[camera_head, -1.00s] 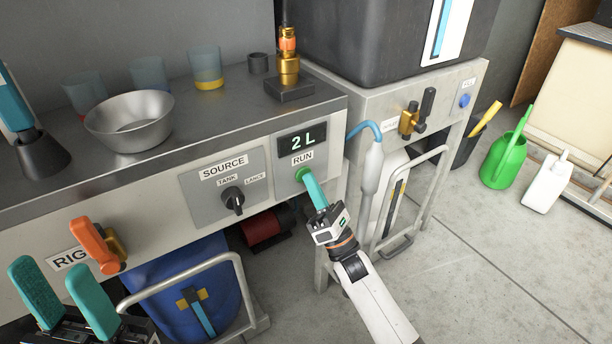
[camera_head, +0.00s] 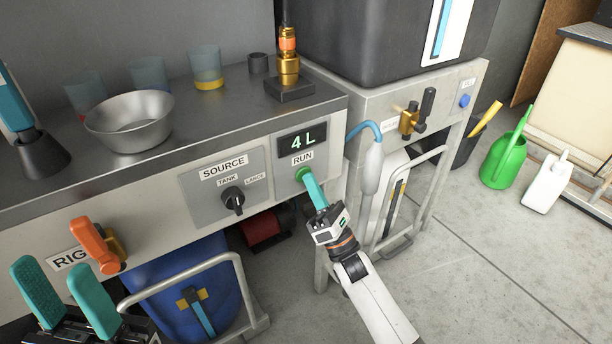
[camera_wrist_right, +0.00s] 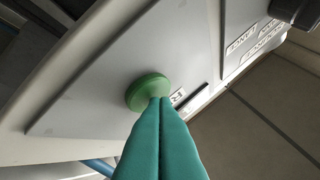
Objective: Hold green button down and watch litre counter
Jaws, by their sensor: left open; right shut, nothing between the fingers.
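The green button (camera_head: 302,174) sits under the RUN label on the bench's front panel. My right gripper (camera_head: 308,178) is shut and empty, its teal fingertips against the button. In the right wrist view the closed fingers (camera_wrist_right: 160,105) touch the face of the green button (camera_wrist_right: 148,92) and cover part of it. The litre counter (camera_head: 302,141) above RUN reads 4 L in green digits. My left gripper (camera_head: 66,285) is open and empty at the lower left, in front of the bench.
The SOURCE dial (camera_head: 233,199) is left of the button. An orange lever (camera_head: 97,243) sticks out near the left gripper. A metal bowl (camera_head: 130,120) and several cups stand on the bench. A grey hose with a blue end (camera_head: 371,170) hangs right of the panel.

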